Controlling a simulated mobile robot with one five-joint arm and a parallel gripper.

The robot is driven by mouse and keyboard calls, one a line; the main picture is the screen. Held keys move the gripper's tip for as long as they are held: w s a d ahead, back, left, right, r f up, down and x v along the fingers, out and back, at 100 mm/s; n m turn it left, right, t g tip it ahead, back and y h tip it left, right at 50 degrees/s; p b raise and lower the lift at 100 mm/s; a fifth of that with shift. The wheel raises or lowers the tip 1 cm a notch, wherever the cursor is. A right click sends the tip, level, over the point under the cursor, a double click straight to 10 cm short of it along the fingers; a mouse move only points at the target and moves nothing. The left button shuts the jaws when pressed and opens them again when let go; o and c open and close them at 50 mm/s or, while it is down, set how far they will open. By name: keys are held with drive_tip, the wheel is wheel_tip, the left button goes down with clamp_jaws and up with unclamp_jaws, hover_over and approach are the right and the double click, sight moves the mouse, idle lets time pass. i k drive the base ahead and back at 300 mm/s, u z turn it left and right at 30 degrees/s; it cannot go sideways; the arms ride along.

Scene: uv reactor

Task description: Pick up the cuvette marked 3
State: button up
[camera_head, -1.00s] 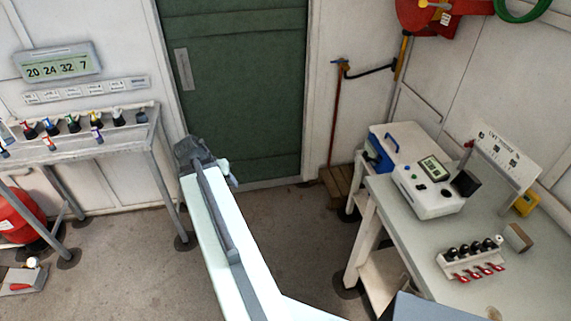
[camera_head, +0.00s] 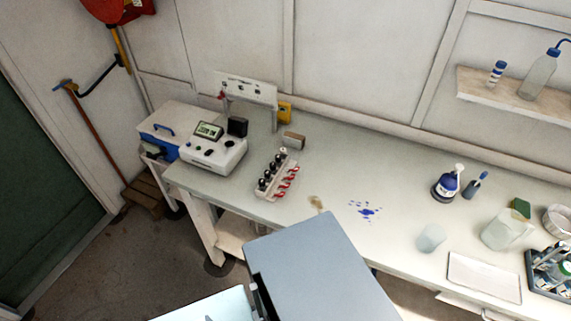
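A small pale rack (camera_head: 260,191) stands on the bench, left of the middle of the head view. It carries several dark round-topped pieces (camera_head: 267,174) in one row and several red pieces (camera_head: 283,188) along its right side. These could be cuvettes, but they are too small to tell, and no number 3 can be read. The white instrument (camera_head: 213,155) with a lit display stands just left of the rack. My gripper is out of the frame; only a white part of my arm shows at the bottom edge, well apart from the rack.
The pale bench (camera_head: 330,170) runs along the wall. A small box (camera_head: 293,141) stands behind the rack. A blue stain and a brown stain mark the bench right of it. Bottles, a beaker (camera_head: 431,238), a white tray (camera_head: 484,277) and a bottle rack fill the right side.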

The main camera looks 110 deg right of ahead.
sight(278, 158)
drive_tip(key=z, duration=4.05)
